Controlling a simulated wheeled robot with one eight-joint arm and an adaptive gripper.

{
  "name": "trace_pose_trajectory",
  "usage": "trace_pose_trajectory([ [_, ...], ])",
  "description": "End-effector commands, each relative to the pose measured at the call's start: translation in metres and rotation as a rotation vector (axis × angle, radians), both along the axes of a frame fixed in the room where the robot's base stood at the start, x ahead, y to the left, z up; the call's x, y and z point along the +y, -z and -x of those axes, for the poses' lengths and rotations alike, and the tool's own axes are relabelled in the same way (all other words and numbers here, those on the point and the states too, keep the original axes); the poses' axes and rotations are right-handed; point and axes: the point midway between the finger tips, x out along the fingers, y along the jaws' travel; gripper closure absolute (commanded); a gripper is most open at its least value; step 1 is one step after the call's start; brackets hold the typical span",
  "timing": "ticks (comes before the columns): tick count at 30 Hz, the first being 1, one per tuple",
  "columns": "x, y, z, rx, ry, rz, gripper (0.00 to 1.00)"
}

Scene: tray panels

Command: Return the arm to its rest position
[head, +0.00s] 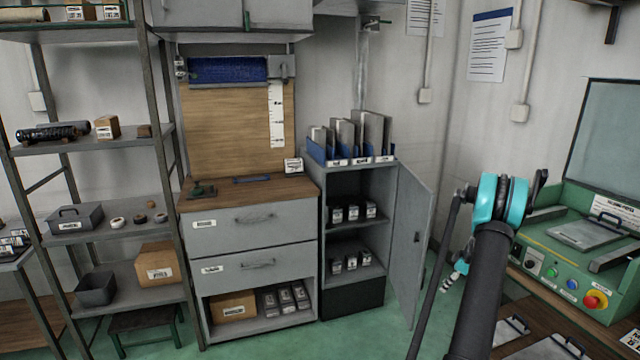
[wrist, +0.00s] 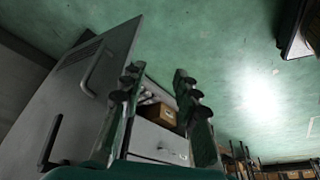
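My arm rises from the bottom right of the head view, with a black link and a cyan joint. My gripper shows in the wrist view (wrist: 156,78), its two dark fingers spread apart with a clear gap between them. Nothing is held between the fingers. Beyond them are a grey panel with a handle (wrist: 98,62), a cardboard box (wrist: 160,112) and green floor. In the head view the gripper is mostly hidden behind my arm, so its exact pose there is unclear.
An open grey cabinet door (head: 412,235) stands left of my arm. A green control bench (head: 560,262) with a red button is to the right. A drawer unit (head: 250,238) and a metal shelf rack (head: 100,235) stand further left. Green floor is free before the cabinet.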

Motion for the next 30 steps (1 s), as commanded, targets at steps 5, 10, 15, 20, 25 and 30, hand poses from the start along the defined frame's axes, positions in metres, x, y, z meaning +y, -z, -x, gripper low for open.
trace_pose_trajectory([
  [5,0.019,-0.020,0.004,0.014,0.037,0.006,0.69],
  [10,0.042,-0.045,0.013,0.031,0.088,0.017,0.69],
  [15,0.080,-0.080,0.030,0.052,0.168,0.032,0.69],
  [20,0.123,-0.117,0.059,0.070,0.269,0.048,0.69],
  [25,0.166,-0.148,0.097,0.082,0.376,0.062,0.69],
  [30,0.205,-0.172,0.142,0.083,0.481,0.070,0.69],
])
